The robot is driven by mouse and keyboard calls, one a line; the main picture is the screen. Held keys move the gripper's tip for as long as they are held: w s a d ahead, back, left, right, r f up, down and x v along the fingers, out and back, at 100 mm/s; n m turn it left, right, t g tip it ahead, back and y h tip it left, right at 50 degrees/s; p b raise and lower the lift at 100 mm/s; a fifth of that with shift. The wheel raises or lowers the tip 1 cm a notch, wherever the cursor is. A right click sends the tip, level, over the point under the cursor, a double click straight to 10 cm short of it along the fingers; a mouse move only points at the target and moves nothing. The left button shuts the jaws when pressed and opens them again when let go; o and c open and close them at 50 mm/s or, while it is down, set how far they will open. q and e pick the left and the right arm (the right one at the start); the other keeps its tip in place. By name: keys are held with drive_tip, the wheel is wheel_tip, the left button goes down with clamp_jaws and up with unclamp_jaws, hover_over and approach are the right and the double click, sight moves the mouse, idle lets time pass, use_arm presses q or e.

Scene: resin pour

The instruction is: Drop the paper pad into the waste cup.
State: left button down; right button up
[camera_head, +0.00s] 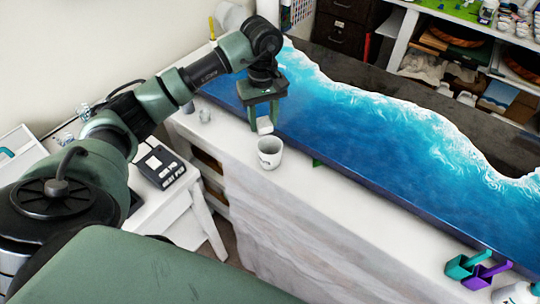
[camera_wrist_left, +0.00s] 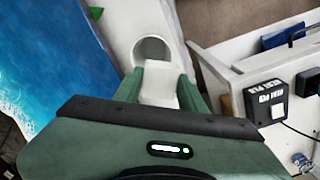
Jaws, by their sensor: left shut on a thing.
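The paper pad (camera_head: 265,126) is a small white block held between the fingertips of my left gripper (camera_head: 264,118). In the left wrist view the white pad (camera_wrist_left: 159,88) fills the gap between the two green fingers (camera_wrist_left: 160,92). The waste cup (camera_head: 270,153) is white, upright and open, with a dark mark on its side, on the pale bench edge. In the head view the pad's lower end shows just above the cup's back rim. The cup (camera_wrist_left: 152,50) also shows just beyond the pad in the left wrist view. My right gripper is out of view.
A long blue and white wave-patterned slab (camera_head: 380,140) lies along the bench beside the cup. Small pale cups (camera_head: 205,115) stand to the left. Teal and purple scoops (camera_head: 478,270) lie at the right.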

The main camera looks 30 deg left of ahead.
use_arm(q)
wheel_tip(320, 180, down, 2)
drive_tip(key=shift+f+b, duration=0.1)
drive_tip(key=shift+b, duration=0.2)
drive_tip(key=c, duration=0.7)
unclamp_jaws()
drive_tip(key=shift+c, duration=0.2)
drive_tip(key=shift+r, duration=0.45)
wheel_tip(320, 180, up, 5)
drive_tip(key=shift+r+b, duration=0.2)
drive_tip(key=shift+b, duration=0.9)
drive_tip(key=shift+r, duration=0.8)
